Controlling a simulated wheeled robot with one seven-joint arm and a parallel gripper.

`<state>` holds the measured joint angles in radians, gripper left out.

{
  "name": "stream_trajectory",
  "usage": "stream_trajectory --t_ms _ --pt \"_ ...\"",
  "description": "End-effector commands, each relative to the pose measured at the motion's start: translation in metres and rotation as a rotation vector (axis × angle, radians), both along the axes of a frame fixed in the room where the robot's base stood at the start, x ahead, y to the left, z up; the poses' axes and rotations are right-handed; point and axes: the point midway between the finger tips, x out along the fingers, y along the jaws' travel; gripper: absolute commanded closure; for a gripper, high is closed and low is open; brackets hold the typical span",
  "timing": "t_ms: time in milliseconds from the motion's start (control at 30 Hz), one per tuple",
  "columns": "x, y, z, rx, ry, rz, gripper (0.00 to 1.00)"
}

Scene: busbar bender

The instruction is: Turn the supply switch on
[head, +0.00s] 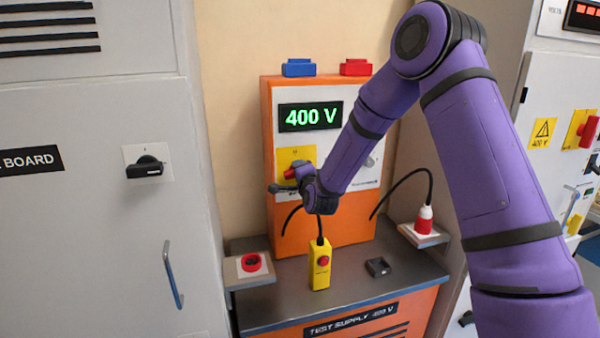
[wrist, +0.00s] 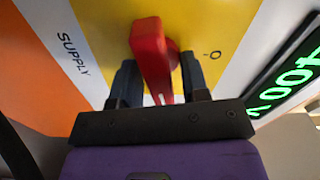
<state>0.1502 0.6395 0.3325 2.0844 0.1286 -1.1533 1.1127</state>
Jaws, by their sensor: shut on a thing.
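The supply switch is a red handle on a yellow plate (head: 297,157) on the front of an orange and grey supply cabinet (head: 355,105). In the wrist view the red handle (wrist: 151,55) stands between the two dark fingers of my gripper (wrist: 158,80), which is shut on it. A small "O" mark shows on the yellow plate to the right of the handle, and the word "SUPPLY" (wrist: 72,54) to the left. In the head view my gripper (head: 291,181) covers part of the switch. The cabinet's display (head: 310,116) is lit green and reads "400 V".
A yellow pendant with a red button (head: 320,268) stands on the grey bench (head: 345,295). A red ring socket (head: 250,262) is at left, a red plug (head: 424,219) at right, and a small black block (head: 378,267) between. Grey cabinets flank the bench.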

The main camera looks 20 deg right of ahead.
Motion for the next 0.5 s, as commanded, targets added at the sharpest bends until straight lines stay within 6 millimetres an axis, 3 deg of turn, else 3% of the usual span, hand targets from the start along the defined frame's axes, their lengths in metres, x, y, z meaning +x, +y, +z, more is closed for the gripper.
stream_trajectory --t_ms 500 --pt "-0.0006 -0.0002 -0.0034 0.212 0.003 -0.001 0.82"
